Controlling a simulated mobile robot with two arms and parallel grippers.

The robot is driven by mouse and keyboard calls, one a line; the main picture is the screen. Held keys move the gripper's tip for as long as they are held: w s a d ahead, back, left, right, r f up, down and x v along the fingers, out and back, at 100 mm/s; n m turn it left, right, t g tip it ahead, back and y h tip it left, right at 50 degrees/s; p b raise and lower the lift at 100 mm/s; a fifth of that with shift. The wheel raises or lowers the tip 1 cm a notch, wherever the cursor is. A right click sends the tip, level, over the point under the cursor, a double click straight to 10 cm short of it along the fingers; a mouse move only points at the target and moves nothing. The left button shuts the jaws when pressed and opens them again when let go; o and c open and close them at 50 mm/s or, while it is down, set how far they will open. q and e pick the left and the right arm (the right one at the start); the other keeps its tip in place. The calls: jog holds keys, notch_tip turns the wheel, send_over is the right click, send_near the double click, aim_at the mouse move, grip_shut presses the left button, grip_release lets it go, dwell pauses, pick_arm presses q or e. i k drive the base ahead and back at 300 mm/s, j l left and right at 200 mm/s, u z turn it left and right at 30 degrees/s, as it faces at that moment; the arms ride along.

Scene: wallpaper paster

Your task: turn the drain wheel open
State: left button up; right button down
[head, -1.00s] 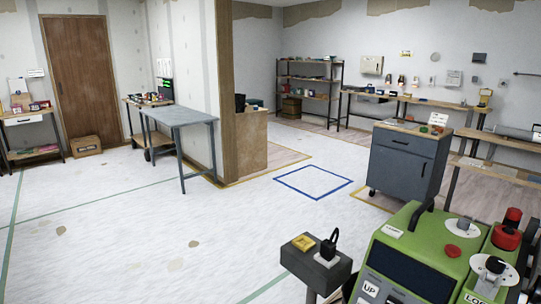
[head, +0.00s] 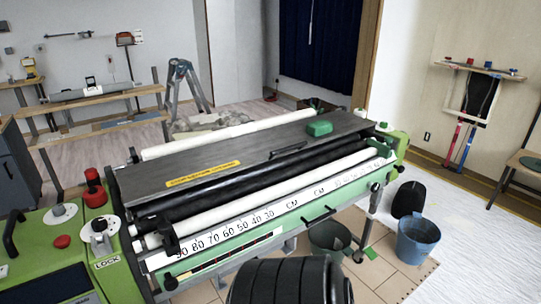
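The green wallpaper paster (head: 235,240) stands across the middle, with a dark lid and white and black rollers. I cannot make out for certain which part is the drain wheel. A small green round part (head: 378,148) sits at the paster's right end, and dark knobs (head: 318,216) stick out along its front. At the left end are a red knob (head: 62,242), a white dial (head: 102,238) beside a LOCK label, and a taller red-topped knob (head: 94,188). Neither of my grippers is in view.
A dark green bucket (head: 331,238) stands below the paster's front right. A blue bucket (head: 416,238) and a black rounded object (head: 409,199) stand right of it. A large black ridged shape (head: 290,282) fills the bottom middle. Pale floor at the right (head: 470,230) is clear.

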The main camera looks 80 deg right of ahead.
aim_at(374, 187)
jog(key=z, duration=2.85)
jog(key=i+l, duration=0.25)
jog(key=i, duration=0.25)
jog(key=i+l, duration=0.25)
jog(key=i, duration=0.25)
